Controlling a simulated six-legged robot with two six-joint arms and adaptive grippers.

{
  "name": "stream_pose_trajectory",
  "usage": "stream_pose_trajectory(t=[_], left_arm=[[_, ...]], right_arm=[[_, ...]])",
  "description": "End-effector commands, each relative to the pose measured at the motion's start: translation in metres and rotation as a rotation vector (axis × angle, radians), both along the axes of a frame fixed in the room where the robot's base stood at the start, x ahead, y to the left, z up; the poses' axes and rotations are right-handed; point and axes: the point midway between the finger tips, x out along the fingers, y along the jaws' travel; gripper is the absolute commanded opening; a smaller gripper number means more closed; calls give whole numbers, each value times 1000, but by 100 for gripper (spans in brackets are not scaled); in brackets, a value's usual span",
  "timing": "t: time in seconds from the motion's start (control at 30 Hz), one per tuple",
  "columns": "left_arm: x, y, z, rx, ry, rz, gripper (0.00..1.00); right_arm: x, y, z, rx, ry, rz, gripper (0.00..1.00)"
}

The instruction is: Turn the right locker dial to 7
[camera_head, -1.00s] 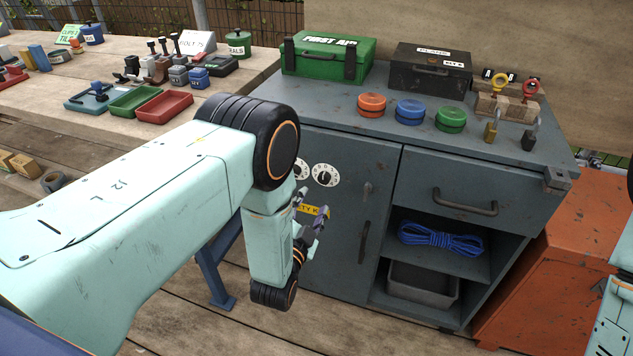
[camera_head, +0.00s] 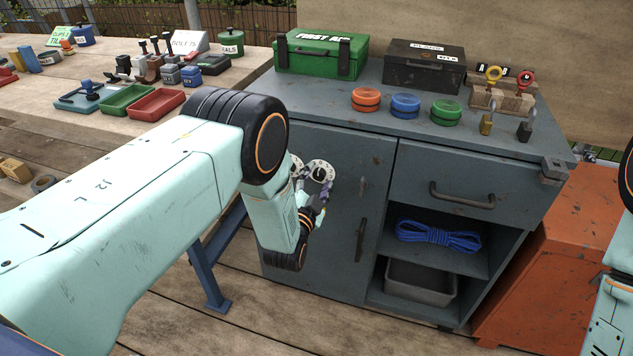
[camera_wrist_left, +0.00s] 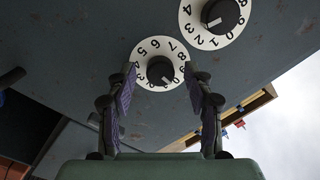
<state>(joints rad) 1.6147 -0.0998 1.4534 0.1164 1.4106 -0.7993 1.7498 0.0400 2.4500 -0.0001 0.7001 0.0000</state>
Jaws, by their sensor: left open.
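The right locker dial (camera_head: 321,170) is a white numbered disc with a dark knob on the grey cabinet's left door. The left dial (camera_head: 296,165) is partly hidden by my left arm. My left gripper (camera_head: 317,190) is at the right dial, its fingers overlapping the dial's lower part. In the left wrist view, my open left gripper (camera_wrist_left: 163,82) has a finger on each side of the right dial's knob (camera_wrist_left: 160,71); I cannot tell if they touch it. A white mark on that knob points down-right there. The left dial (camera_wrist_left: 222,16) is at that view's upper right.
The cabinet door has a handle (camera_head: 361,240) right of the dials. The cabinet top (camera_head: 330,98) carries a green first aid box (camera_head: 321,57), a black box (camera_head: 424,68), coloured round tins and padlocks. A workbench (camera_head: 35,102) with trays stands left. An orange cabinet (camera_head: 545,285) stands right.

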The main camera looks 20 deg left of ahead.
Motion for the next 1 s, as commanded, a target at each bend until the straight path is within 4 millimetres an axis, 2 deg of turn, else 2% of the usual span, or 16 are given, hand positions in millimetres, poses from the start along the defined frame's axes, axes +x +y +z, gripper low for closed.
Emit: stream_pose_trajectory(t=[0.07,0.67,1.0], left_arm=[[0,0,0,0,0,0,50],[-1,0,0,0,1,-1,0],[0,0,0,-47,1,-1,0]], right_arm=[[0,0,0,0,0,0,40],[0,0,0,0,0,0,40],[0,0,2,0,0,0,40]])
